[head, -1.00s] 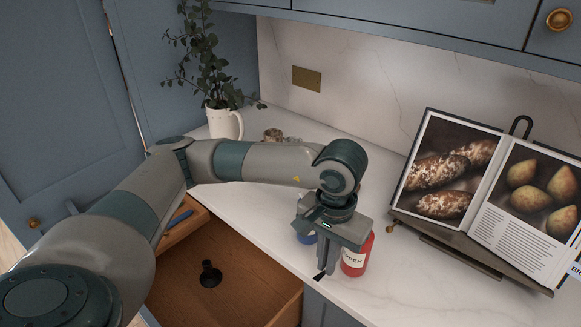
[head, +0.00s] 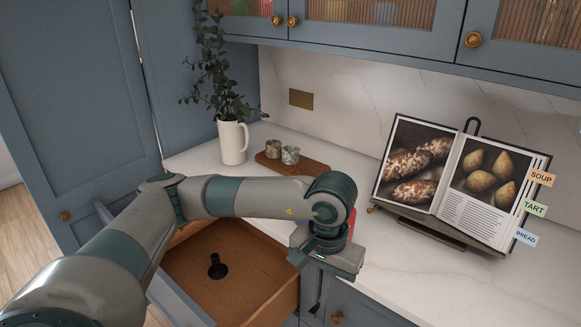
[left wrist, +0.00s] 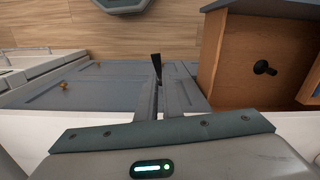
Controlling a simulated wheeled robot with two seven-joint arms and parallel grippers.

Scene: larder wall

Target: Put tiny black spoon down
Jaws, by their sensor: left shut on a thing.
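My left gripper (head: 313,308) is shut on the tiny black spoon (left wrist: 156,66), whose dark end sticks out past the fingertips in the left wrist view. In the head view the gripper points down at the counter's front edge, to the right of the open drawer, and the spoon is hard to make out there. The fingers (left wrist: 160,90) show close together in the left wrist view, with cabinet fronts and floor beyond them. My right gripper is not in view.
The open wooden drawer (head: 262,300) holds a black knobbed object (head: 217,268). A red bottle (head: 351,222) is mostly hidden behind my left wrist. A cookbook (head: 455,185) on a stand, a wooden board (head: 315,168) with small cups, and a plant jug (head: 232,143) stand on the counter.

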